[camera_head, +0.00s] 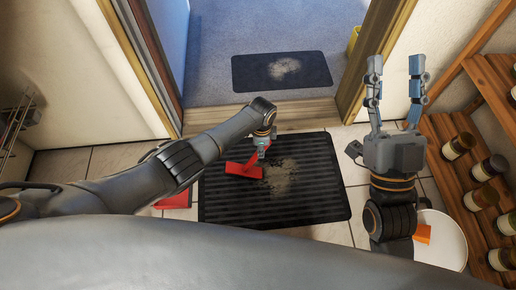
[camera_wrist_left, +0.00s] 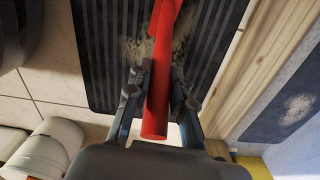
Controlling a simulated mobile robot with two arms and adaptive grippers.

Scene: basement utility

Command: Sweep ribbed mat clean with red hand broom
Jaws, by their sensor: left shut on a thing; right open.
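The black ribbed mat (camera_head: 325,207) lies on the tiled floor before the doorway. Pale and dark debris (camera_head: 290,177) is spread over its middle and right of middle. My left gripper (camera_head: 262,150) is shut on the red hand broom (camera_head: 244,169), held over the mat left of the debris. In the left wrist view the broom's red handle (camera_wrist_left: 155,100) runs between the fingers. Whether the bristles touch the mat is hidden. My right gripper (camera_head: 395,90) is open and empty, raised at the right with its fingers pointing up.
A second dark mat (camera_head: 305,74) with a pale debris patch lies beyond the wooden threshold (camera_head: 220,118). A red object (camera_head: 176,201) lies left of the ribbed mat, partly hidden by my arm. A white round bin (camera_head: 450,235) and wooden shelves with jars (camera_head: 458,146) stand at the right.

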